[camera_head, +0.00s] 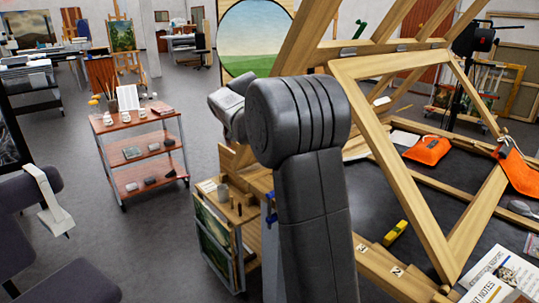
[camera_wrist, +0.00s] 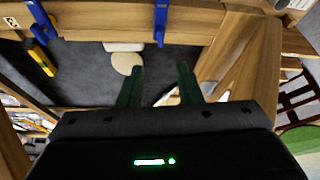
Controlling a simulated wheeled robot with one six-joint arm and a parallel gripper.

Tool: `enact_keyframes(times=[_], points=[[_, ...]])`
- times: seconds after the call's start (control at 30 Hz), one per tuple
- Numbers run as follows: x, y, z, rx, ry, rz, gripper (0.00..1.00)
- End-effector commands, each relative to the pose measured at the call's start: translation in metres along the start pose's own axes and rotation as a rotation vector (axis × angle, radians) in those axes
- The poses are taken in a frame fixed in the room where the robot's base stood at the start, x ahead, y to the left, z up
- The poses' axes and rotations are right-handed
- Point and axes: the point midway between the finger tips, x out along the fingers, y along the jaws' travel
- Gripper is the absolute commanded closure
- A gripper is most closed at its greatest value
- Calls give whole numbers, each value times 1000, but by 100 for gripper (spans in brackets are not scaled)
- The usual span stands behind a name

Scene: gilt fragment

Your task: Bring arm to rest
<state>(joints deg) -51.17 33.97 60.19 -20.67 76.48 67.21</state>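My arm rises through the middle of the head view, its dark grey links bent at the top. My gripper is hidden behind the arm there. In the wrist view my gripper (camera_wrist: 160,88) shows as two green fingers, spread apart with nothing between them. Beyond the fingers lie a wooden beam, a dark surface and a pale round piece (camera_wrist: 127,63). Whether the fingers touch anything is not clear, but I see no contact.
A wooden frame (camera_head: 388,165) leans at the right, close to my arm. Orange bags (camera_head: 427,150) and a yellow tool (camera_head: 395,232) lie on the dark surface. A red-shelved trolley (camera_head: 140,150) stands left. Blue clamps (camera_wrist: 161,20) grip the beam.

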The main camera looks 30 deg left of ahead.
Motion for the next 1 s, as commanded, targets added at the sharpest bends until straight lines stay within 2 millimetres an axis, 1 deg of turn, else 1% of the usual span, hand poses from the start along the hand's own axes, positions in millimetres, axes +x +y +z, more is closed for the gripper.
enact_keyframes(times=[0.23, 0.37, 0.47, 0.8, 1.0], points=[[1, 0, 0, 0, 0, 0, 68], [11, 0, 0, 0, 0, 1, 68], [25, 1, 0, 0, -1, 3, 68], [92, 1, -1, 0, 0, 4, 68], [124, 1, -1, 1, -1, 3, 68]])
